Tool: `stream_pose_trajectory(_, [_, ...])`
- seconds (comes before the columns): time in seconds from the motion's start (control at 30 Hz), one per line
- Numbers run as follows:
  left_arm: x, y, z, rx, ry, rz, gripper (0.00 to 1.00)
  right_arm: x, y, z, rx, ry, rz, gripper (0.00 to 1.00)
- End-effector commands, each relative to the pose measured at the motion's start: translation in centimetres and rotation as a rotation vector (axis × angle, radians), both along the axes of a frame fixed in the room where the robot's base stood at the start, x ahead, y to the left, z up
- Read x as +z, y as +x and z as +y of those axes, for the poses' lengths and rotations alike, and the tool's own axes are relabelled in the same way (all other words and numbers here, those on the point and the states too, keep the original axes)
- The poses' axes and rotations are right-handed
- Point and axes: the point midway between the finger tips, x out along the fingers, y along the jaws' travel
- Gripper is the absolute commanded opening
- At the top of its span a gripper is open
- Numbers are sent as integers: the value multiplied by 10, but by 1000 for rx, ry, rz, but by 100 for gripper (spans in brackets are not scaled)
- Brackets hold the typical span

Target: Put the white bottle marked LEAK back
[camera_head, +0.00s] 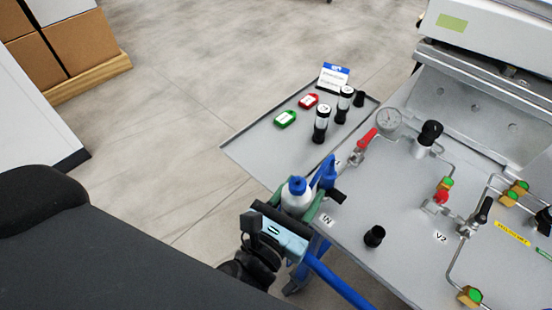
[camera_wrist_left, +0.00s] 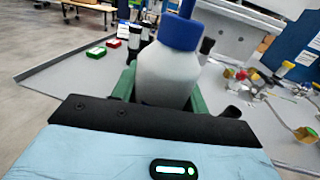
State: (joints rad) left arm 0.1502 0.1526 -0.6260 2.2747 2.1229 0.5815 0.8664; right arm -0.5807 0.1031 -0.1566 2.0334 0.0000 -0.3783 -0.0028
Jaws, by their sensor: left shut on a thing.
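A white bottle (camera_head: 297,202) with a blue cap is held upright between the green fingers of my left gripper (camera_head: 304,208), at the near left corner of the grey bench. In the left wrist view the bottle (camera_wrist_left: 163,78) fills the middle, with the green fingers on both sides of its body. My left gripper is shut on it. No LEAK marking is readable on the side that shows. A blue part (camera_head: 326,174) shows just right of the cap; I cannot tell whether it belongs to the bottle. My right gripper is not in view.
A grey tray (camera_head: 262,150) holds green (camera_head: 285,119) and red (camera_head: 308,101) tags, black-and-white vials (camera_head: 321,124) and a small sign (camera_head: 333,78). The bench at right carries a gauge (camera_head: 389,121), valves, piping and a black cup (camera_head: 374,236). The tray's left part is bare.

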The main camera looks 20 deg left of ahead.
Motion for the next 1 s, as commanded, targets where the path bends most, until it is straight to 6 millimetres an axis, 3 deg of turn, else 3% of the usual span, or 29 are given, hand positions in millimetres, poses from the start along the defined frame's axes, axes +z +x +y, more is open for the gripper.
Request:
stream_pose_trajectory(0.2, [1,1,0,-1,0,-2,12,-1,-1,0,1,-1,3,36])
stream_pose_trajectory(0.33, [1,12,6,-1,3,-6,12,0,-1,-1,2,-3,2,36])
stream_pose_trajectory(0.8, [-9,102,59,0,2,-4,12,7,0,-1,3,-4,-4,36])
stream_pose_trajectory(1.0, [-13,124,71,-1,2,-2,12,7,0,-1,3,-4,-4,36])
